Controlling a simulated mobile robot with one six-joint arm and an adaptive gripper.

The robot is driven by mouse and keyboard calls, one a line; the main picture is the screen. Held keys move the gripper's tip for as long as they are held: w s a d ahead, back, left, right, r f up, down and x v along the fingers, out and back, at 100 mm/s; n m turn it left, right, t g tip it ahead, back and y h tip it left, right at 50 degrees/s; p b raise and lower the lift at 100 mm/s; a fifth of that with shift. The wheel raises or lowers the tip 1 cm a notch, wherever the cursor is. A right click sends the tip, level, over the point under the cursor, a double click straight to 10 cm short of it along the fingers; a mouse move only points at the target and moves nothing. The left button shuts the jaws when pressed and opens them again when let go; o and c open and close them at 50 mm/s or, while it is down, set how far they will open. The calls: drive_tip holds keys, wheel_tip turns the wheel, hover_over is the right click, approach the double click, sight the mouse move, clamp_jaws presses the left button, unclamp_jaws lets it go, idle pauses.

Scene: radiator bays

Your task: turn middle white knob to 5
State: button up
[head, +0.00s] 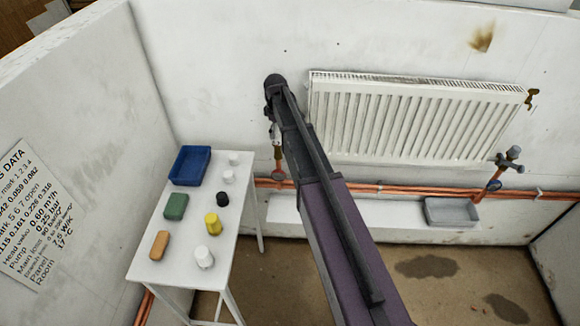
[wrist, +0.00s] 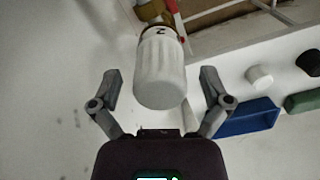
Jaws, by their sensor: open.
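A white ribbed knob (wrist: 160,75) sits on a brass valve (wrist: 152,10) in the wrist view. One dark mark, like a 2 or Z seen sideways, shows near its collar; I cannot tell its setting. My gripper (wrist: 159,82) is open, with one finger on each side of the knob and a visible gap to both sides. In the head view my gripper (head: 272,88) is at the left end of the radiator, above the left valve (head: 277,152), and hides most of the knob there. I cannot tell whether this knob is the middle one.
A white radiator (head: 415,118) hangs on the wall, with another valve (head: 510,158) at its right. A white table (head: 185,230) at the left holds a blue tray (head: 190,166), loose white, black and yellow knobs, and green and orange blocks. Copper pipes (head: 380,188) run along the wall.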

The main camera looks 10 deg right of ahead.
drive_tip(key=shift+m, duration=0.3)
drive_tip(key=m, duration=2.2)
drive_tip(key=shift+r+m, duration=0.1)
drive_tip(key=shift+m, duration=0.2)
wheel_tip(320, 180, up, 14)
drive_tip(key=p, duration=1.4)
drive_tip(key=s+f+n+b, duration=0.4)
drive_tip(key=s+f+b, duration=0.1)
drive_tip(key=s, duration=0.5)
drive_tip(key=s+f+n+b, duration=0.4)
drive_tip(key=s+f+b, duration=0.1)
drive_tip(key=s, duration=0.5)
drive_tip(key=s+f+n+b, duration=0.4)
drive_tip(key=s+f+b, duration=0.1)
drive_tip(key=s, duration=0.5)
drive_tip(key=shift+f+n, duration=0.15)
drive_tip(key=shift+n, duration=0.25)
drive_tip(key=shift+s, duration=0.15)
